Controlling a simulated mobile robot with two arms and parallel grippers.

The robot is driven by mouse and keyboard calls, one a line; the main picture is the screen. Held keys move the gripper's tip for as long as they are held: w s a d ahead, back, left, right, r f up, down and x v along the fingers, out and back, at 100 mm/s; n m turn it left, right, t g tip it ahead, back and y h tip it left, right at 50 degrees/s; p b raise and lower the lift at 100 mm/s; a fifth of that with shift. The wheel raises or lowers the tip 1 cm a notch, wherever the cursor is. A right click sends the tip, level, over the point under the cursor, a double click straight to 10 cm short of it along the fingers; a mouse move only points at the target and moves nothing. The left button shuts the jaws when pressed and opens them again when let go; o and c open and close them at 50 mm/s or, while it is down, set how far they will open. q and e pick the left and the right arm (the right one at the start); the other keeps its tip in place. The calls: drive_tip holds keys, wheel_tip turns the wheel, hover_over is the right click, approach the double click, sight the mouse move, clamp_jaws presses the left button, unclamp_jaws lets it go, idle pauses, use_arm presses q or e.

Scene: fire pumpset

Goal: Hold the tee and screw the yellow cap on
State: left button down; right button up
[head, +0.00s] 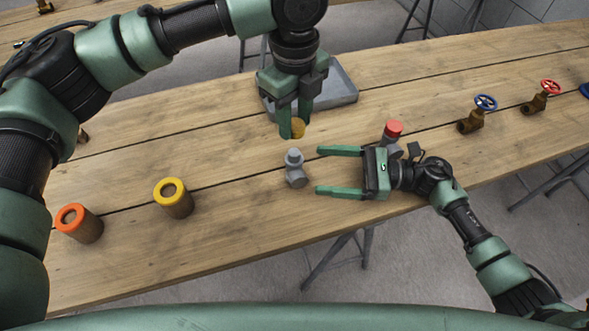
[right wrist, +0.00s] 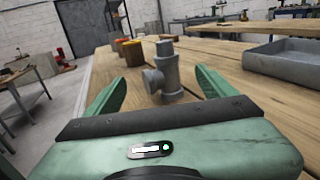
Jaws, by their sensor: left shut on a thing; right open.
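The grey tee (head: 295,170) stands upright on the wooden table, with a side branch low on its body. It also shows in the right wrist view (right wrist: 165,75), between the fingers. My right gripper (head: 338,171) is open to the right of the tee, its two fingers pointing at it and apart from it. My left gripper (head: 292,126) is above and behind the tee, pointing down, shut on the yellow cap (head: 298,128). The cap is partly hidden by the fingers and is apart from the tee.
A grey tray (head: 343,88) lies behind my left gripper. A red-capped grey fitting (head: 393,130) stands just behind my right gripper. A yellow-ringed cylinder (head: 174,198) and an orange-ringed cylinder (head: 79,223) stand at left. Blue-wheeled (head: 477,114) and red-wheeled (head: 541,97) valves stand at right.

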drive_tip(key=a, duration=0.7)
drive_tip(key=shift+w+a, duration=0.3)
clamp_jaws()
use_arm(q)
hover_over(294, 152)
drive_tip(key=shift+f, duration=2.5)
drive_tip(key=shift+f, duration=0.9)
drive_tip(key=shift+f, duration=0.6)
